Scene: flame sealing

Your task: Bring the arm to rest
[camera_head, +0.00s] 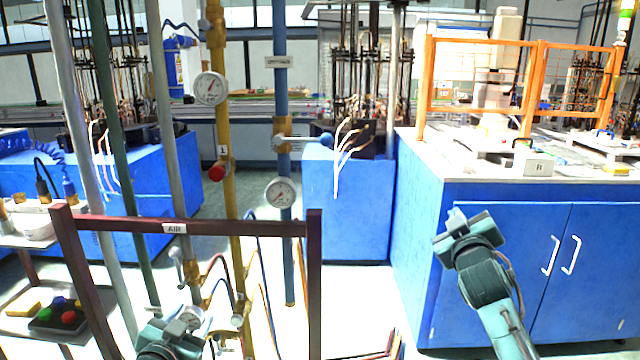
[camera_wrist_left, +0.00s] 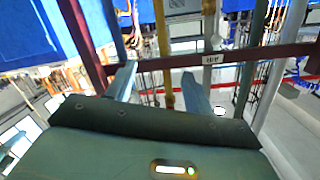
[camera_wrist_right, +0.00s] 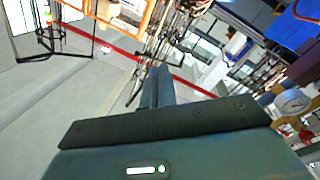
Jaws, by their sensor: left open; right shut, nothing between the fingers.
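My left gripper (camera_head: 172,333) is low in the head view, in front of the dark red pipe frame and near the gas pipes. In the left wrist view its two fingers (camera_wrist_left: 160,88) are apart with nothing between them. My right gripper (camera_head: 468,232) is raised in front of the blue cabinet at the right. In the right wrist view its fingers (camera_wrist_right: 157,86) are together and hold nothing.
A dark red frame (camera_head: 314,285) labelled AIR stands around yellow (camera_head: 228,130) and blue (camera_head: 281,100) pipes with gauges. A blue cabinet (camera_head: 600,290) carries a white worktop with an orange guard (camera_head: 480,112). A side table with coloured buttons (camera_head: 68,316) stands at left.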

